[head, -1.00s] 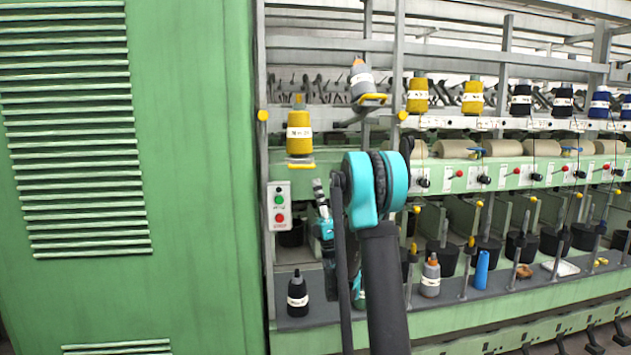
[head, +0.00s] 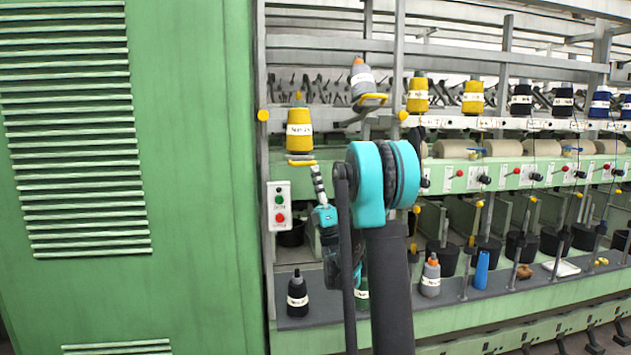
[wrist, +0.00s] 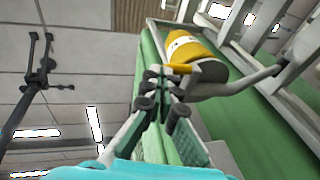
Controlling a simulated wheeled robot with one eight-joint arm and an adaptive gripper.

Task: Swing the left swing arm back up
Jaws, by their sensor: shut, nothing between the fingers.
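The left swing arm shows in the head view as a yellow end piece (head: 300,162) under a yellow bobbin (head: 299,130) with a white label. In the wrist view the grey swing arm (wrist: 242,83) runs in from the right, with the yellow bobbin (wrist: 193,48) on it and its yellow tip (wrist: 177,68) near my fingers. My gripper (head: 316,168) is shut and empty, just below and right of that end piece. In the wrist view my gripper (wrist: 163,82) overlaps the tip's left side; I cannot tell whether they touch.
A second swing arm (head: 372,98) holds a grey bobbin (head: 362,79) to the upper right. A control box (head: 279,206) is mounted at left. The green cabinet (head: 195,180) closes off the left side.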

